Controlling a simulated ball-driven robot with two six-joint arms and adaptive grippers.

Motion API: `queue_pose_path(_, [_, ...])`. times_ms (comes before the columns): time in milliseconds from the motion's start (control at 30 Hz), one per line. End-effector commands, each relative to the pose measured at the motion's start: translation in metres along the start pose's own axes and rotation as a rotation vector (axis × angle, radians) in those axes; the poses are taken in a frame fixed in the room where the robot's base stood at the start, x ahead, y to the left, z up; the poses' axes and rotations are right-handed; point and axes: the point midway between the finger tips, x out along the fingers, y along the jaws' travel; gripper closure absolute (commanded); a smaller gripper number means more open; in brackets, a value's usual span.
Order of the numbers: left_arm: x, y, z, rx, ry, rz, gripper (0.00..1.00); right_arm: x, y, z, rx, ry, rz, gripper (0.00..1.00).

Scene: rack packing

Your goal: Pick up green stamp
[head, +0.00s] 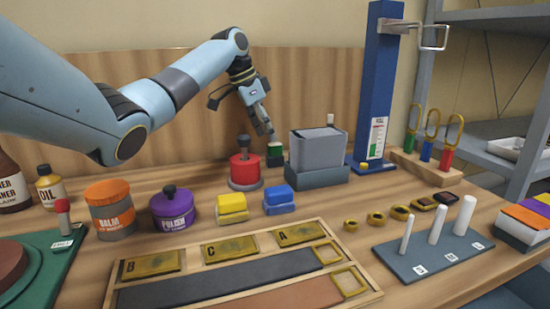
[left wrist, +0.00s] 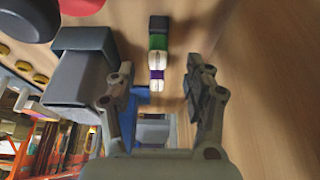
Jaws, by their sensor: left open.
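The green stamp (head: 275,150), a small dark block with a green band and a pale top, stands on the wooden bench beside the grey block. My left gripper (head: 264,133) is just above it, pointing down. In the left wrist view the green stamp (left wrist: 158,42) lies beyond the fingertips, with white and purple parts in line with it. There my left gripper (left wrist: 162,82) is open, its two fingers apart with nothing clearly held between them. I cannot tell whether the fingers touch the stamp. My right gripper is not in view.
The grey block in its holder (head: 318,150) stands close to the right of the stamp. A red pot with a black knob (head: 244,172) stands close to the left. A tall blue post (head: 378,85) is farther right. The wooden back panel (head: 180,110) is close behind.

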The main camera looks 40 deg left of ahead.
Motion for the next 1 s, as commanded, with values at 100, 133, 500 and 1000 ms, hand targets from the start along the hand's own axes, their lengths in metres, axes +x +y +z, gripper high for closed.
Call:
queue_pose_path(100, [0.016, 0.001, 0.0, -0.001, 0.0, 0.001, 0.48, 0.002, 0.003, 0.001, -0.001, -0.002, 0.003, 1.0])
queue_pose_path(133, [0.018, 0.001, 0.001, -0.001, -0.001, 0.001, 0.48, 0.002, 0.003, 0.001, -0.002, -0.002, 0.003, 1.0])
queue_pose_path(500, [0.066, 0.004, 0.006, -0.001, -0.001, 0.001, 0.48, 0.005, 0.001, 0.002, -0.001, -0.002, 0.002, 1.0])
queue_pose_path(1000, [0.069, 0.004, 0.005, 0.0, -0.002, -0.001, 0.81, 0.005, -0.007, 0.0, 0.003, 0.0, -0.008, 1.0])
